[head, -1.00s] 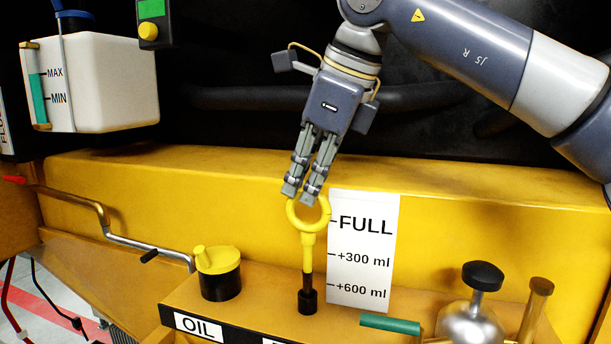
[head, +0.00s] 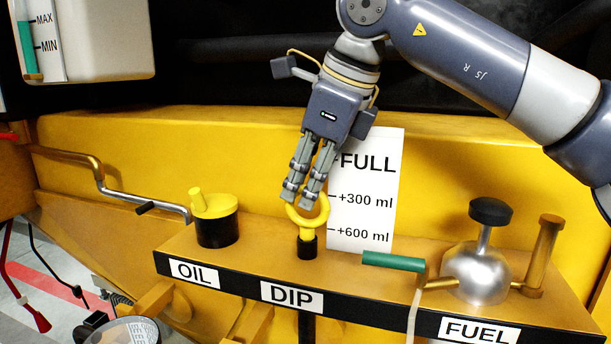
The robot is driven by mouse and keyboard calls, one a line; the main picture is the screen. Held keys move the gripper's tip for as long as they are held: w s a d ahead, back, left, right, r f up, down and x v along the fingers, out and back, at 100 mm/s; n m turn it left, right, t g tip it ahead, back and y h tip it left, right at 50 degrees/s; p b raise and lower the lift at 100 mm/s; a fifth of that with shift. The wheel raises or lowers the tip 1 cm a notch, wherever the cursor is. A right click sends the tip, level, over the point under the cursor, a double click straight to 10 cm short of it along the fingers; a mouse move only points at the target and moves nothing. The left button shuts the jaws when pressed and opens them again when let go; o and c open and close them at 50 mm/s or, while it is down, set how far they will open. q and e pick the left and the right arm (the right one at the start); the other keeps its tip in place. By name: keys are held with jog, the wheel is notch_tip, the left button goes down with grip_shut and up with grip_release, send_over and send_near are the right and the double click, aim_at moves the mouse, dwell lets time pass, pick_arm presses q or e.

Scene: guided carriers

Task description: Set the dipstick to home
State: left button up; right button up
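The dipstick (head: 307,234) has a yellow ring handle and a short yellow neck. It stands upright at its black collar (head: 307,248), above the DIP label (head: 292,297). Only a little dark shaft, if any, shows between neck and collar. My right gripper (head: 303,202) points down from above with its fingers close together on the ring's upper part, and looks shut on it. The white level card (head: 365,190) with FULL, +300 ml and +600 ml stands just behind to the right. My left gripper is not in view.
The OIL filler with yellow cap (head: 214,215) stands left of the dipstick. A green-handled lever (head: 393,262) and a silver dome with black knob (head: 478,270) stand right, by the FUEL label (head: 478,331). A crank rod (head: 150,207) runs at left. A white tank (head: 105,40) is upper left.

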jog(key=shift+r, duration=0.2)
dwell(0.4)
jog(key=shift+r, duration=0.1)
